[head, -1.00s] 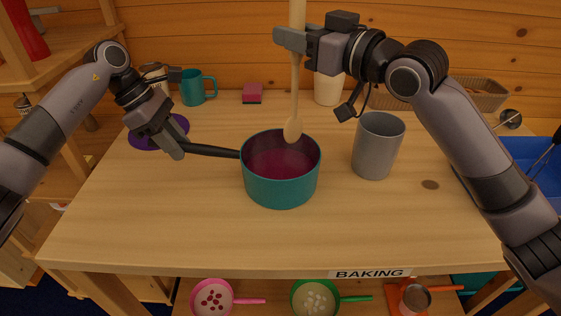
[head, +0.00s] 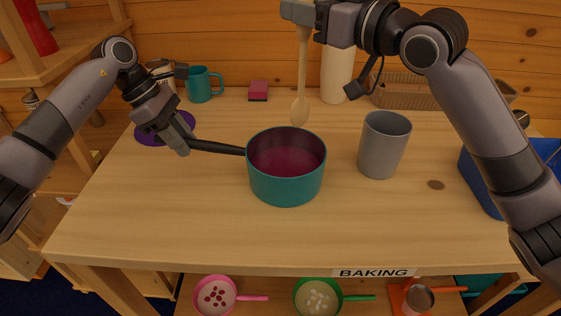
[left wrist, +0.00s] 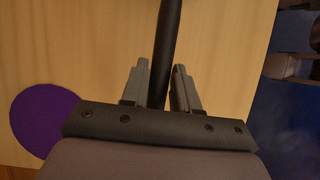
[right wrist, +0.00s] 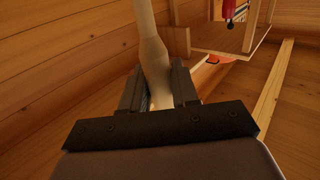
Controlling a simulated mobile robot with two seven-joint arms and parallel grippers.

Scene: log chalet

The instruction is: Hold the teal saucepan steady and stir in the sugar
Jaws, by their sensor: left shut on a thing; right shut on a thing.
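The teal saucepan (head: 285,185) stands upright on the table, with dark pinkish-red contents (head: 287,161) inside. My left gripper (head: 184,147) is shut on its black handle (head: 218,148); the handle also shows between the fingers in the left wrist view (left wrist: 166,45). My right gripper (head: 302,14) is shut on a wooden spoon (head: 302,70), also seen in the right wrist view (right wrist: 152,50). The spoon hangs upright, bowl down, above the pan's far rim and apart from the contents. I cannot make out any sugar in the pan.
A grey cup (head: 384,145) stands close right of the pan. A purple mat (head: 150,138), a teal mug (head: 203,86), a pink sponge (head: 258,91), a white cylinder (head: 338,70) and a basket (head: 405,92) are behind. A blue bin (head: 485,185) is at right. The front tabletop is clear.

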